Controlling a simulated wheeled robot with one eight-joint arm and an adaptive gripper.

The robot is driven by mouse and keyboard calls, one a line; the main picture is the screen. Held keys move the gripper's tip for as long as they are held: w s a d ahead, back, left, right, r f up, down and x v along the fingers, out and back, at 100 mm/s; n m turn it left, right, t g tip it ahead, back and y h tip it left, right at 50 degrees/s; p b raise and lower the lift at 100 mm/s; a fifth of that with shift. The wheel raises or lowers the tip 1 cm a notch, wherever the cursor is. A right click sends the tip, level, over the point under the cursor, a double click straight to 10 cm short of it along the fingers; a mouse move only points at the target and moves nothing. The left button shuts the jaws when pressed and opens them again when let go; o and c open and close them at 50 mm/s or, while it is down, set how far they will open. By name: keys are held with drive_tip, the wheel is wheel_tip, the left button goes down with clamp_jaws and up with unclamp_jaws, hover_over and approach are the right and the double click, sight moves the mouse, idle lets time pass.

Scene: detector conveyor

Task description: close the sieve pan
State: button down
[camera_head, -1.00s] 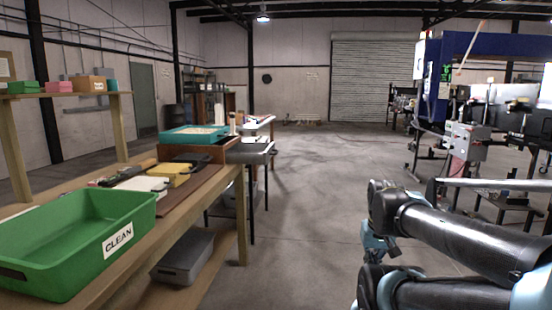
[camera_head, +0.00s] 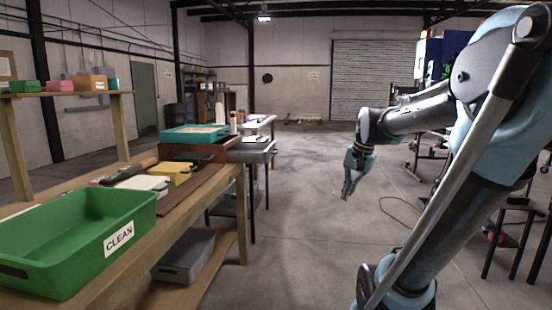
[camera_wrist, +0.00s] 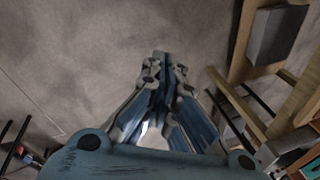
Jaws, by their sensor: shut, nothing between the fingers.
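A teal tray with pale, grainy contents (camera_head: 195,134) sits on a brown wooden box at the far end of the left bench. Just beyond it, a grey pan-like unit (camera_head: 254,150) stands on dark legs. I cannot tell for certain which of these is the sieve pan. My gripper (camera_head: 346,193) hangs pointing down over open floor, well to the right of both and apart from them. In the wrist view my gripper (camera_wrist: 164,58) has its fingers together, with nothing between them and bare floor beyond.
A green bin marked CLEAN (camera_head: 80,240) stands on the near end of the wooden bench (camera_head: 215,200). Yellow and white items (camera_head: 172,172) lie behind it. A grey bin (camera_head: 185,257) sits on the lower shelf. A dark stool (camera_head: 515,235) is at right. The middle floor is clear.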

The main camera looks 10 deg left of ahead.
drive_tip(key=w+a+r+m+y, duration=0.25)
drive_tip(key=w+a, duration=0.25)
drive_tip(key=w, duration=0.9)
drive_tip(key=w+a+r+m+g+y, duration=0.1)
drive_tip(key=w+a+r+m, duration=0.35)
drive_tip(key=w, duration=0.95)
drive_tip(key=w+a+r+m+y, duration=0.25)
drive_tip(key=w+a, duration=0.25)
drive_tip(key=w, duration=0.9)
drive_tip(key=w+a+f+m, duration=0.2)
drive_tip(key=w, duration=0.3)
drive_tip(key=w+a+f+m, duration=0.2)
drive_tip(key=w+a, duration=0.1)
drive_tip(key=w, duration=0.3)
drive_tip(key=a+f, duration=0.7)
drive_tip(key=a, duration=0.3)
drive_tip(key=shift+w+a+y, duration=0.2)
drive_tip(key=shift+a+y, duration=0.1)
drive_tip(key=shift+a, duration=0.1)
drive_tip(key=shift+f, duration=0.1)
